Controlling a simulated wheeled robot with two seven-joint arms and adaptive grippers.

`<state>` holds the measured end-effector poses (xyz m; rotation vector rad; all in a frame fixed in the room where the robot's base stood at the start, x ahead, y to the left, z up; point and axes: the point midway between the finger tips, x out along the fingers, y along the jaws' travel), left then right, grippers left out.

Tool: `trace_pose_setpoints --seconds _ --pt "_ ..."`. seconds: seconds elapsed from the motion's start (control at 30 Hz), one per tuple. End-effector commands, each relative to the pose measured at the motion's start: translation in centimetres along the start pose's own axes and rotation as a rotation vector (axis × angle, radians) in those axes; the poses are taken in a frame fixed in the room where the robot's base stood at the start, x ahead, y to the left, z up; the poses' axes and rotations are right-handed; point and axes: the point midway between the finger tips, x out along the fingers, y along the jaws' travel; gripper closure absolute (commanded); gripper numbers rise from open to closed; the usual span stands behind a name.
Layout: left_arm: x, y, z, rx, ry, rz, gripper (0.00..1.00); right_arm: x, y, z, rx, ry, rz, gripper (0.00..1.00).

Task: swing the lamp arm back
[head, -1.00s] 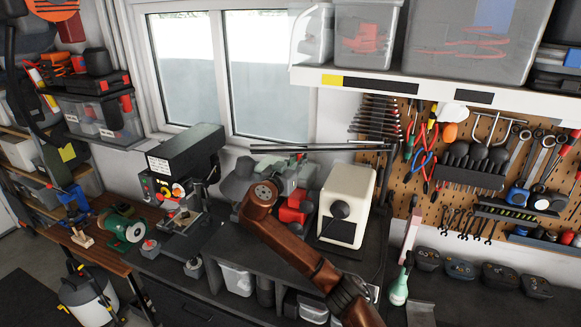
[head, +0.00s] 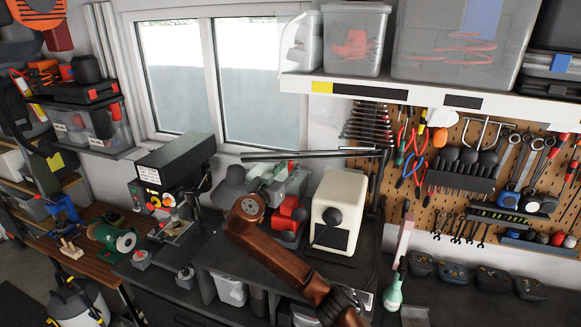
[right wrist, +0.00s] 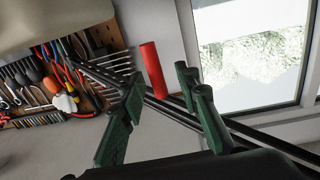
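The lamp arm is a pair of thin dark bars (head: 325,153) running across in front of the window and wall in the head view. In the right wrist view the bars (right wrist: 265,145) run diagonally behind my fingers. A red upright grip (right wrist: 152,70) stands at the bars; a small red piece (head: 290,165) also shows below them in the head view. My right gripper (right wrist: 163,88) has green fingers spread apart, with the red grip seen in the gap, just beyond the fingertips. Contact is not visible. My brown right arm hides part of the bench. My left gripper is out of view.
A cream machine (head: 340,205) and a red tool (head: 287,217) stand close under the bars. A drill press (head: 172,170) is to the left. A shelf with plastic bins (head: 430,92) overhangs the right. The pegboard (head: 430,205) holds many tools.

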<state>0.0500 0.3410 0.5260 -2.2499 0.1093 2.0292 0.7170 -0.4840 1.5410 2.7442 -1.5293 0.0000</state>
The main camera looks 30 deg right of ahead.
Motion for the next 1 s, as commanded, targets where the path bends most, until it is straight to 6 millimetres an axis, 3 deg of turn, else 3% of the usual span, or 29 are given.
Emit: trace_pose_setpoints --seconds 0.2,0.43,0.63,1.0 --pt "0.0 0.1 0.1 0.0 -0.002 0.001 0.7 -4.8 -0.1 0.0 0.003 -0.001 -0.004 0.7" --pt "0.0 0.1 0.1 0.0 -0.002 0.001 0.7 -8.4 -0.1 -0.1 0.002 0.0 -0.002 0.7" --pt "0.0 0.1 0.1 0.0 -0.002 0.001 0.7 -9.6 0.0 -0.1 0.001 0.002 0.0 0.7" --pt "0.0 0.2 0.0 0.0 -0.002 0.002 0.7 -9.6 0.0 -0.1 0.001 0.001 0.0 0.7"
